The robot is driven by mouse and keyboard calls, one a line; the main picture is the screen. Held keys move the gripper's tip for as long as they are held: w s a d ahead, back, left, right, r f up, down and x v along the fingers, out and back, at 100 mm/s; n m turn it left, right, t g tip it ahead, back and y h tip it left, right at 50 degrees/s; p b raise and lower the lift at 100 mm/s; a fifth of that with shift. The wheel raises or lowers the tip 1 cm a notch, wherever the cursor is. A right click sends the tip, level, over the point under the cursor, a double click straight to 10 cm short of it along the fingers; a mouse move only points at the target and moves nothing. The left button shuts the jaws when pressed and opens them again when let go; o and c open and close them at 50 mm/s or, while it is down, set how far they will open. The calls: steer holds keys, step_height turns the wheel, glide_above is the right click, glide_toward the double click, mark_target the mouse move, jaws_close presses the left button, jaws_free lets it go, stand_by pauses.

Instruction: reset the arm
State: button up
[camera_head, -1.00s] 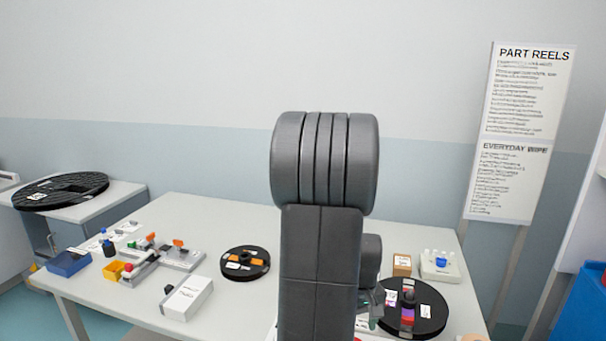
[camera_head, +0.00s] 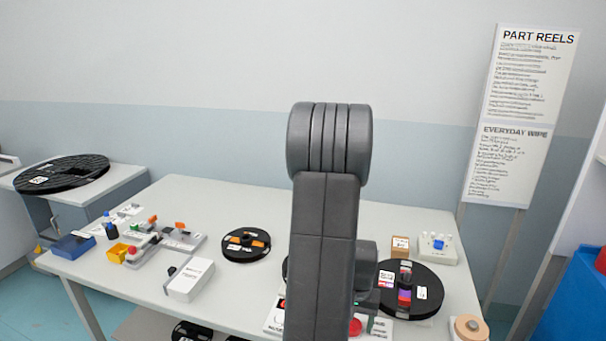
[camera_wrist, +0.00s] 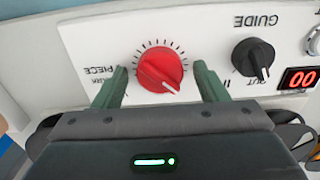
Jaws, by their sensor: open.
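My arm (camera_head: 325,230) stands upright in the middle of the head view and hides part of the table. In the wrist view my gripper (camera_wrist: 160,88) is open, with one green finger on each side of a red knob (camera_wrist: 159,69). The knob sits on a white panel (camera_wrist: 205,40) with printed labels. The fingers look apart from the knob, though their exact depth is unclear. In the head view the gripper itself is mostly hidden behind my arm.
A black dial (camera_wrist: 253,58) and a red digital display (camera_wrist: 298,79) are right of the knob. On the table (camera_head: 240,205) are black reels (camera_head: 246,245), a white box (camera_head: 191,280) and small parts at left. A large reel (camera_head: 425,292) lies at right. The table's back middle is clear.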

steer(key=shift+r+m+p, duration=0.1)
steer(key=shift+m+p, duration=0.4)
steer(key=shift+m, duration=0.7)
step_height(320, 180, up, 11)
steer(key=shift+s, duration=0.1)
